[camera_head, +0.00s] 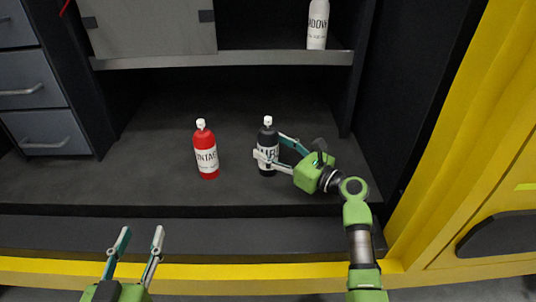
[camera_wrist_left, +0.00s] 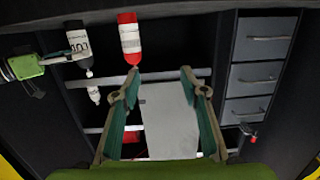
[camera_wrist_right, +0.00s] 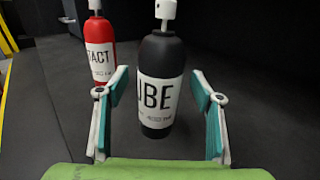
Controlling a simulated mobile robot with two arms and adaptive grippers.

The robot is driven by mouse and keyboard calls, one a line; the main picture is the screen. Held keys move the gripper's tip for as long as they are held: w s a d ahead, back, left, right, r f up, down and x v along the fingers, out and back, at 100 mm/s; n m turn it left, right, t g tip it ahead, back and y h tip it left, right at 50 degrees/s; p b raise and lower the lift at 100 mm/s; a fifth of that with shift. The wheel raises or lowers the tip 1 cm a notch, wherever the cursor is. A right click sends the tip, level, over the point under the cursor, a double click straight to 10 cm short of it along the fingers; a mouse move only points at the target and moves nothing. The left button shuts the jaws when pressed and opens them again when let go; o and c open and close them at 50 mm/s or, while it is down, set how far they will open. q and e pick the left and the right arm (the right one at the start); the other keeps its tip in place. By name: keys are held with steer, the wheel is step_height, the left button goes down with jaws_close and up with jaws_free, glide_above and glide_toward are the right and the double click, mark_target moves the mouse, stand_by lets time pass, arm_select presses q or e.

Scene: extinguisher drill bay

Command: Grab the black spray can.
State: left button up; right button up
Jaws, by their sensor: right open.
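The black spray can (camera_head: 268,138) stands upright on the dark shelf floor, with a white label and white nozzle. My right gripper (camera_head: 268,150) reaches it from the right, with its fingers at the can's label height. In the right wrist view the black can (camera_wrist_right: 160,72) stands just beyond and between the open fingers of the right gripper (camera_wrist_right: 160,110); whether a finger touches it cannot be told. My left gripper (camera_head: 141,236) is open and empty, low at the left in front of the shelf. Its open fingers also show in the left wrist view (camera_wrist_left: 160,80).
A red spray can (camera_head: 206,152) stands upright close to the left of the black one. A white can (camera_head: 317,24) stands on the upper shelf (camera_head: 225,61). Grey drawers (camera_head: 42,133) are at the left and a yellow panel (camera_head: 450,150) at the right. The floor left of the red can is clear.

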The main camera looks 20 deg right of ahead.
steer(key=shift+x, duration=1.1)
steer(key=c, duration=1.5)
arm_select(q)
steer(key=r, duration=0.1)
steer(key=r+t, duration=0.1)
steer(key=r, duration=0.1)
steer(key=shift+w+d+r+t+h, duration=0.2)
steer(key=shift+d+r+t+h, duration=0.1)
steer(key=shift+r+t, duration=0.1)
arm_select(e)
steer(key=shift+r, duration=0.1)
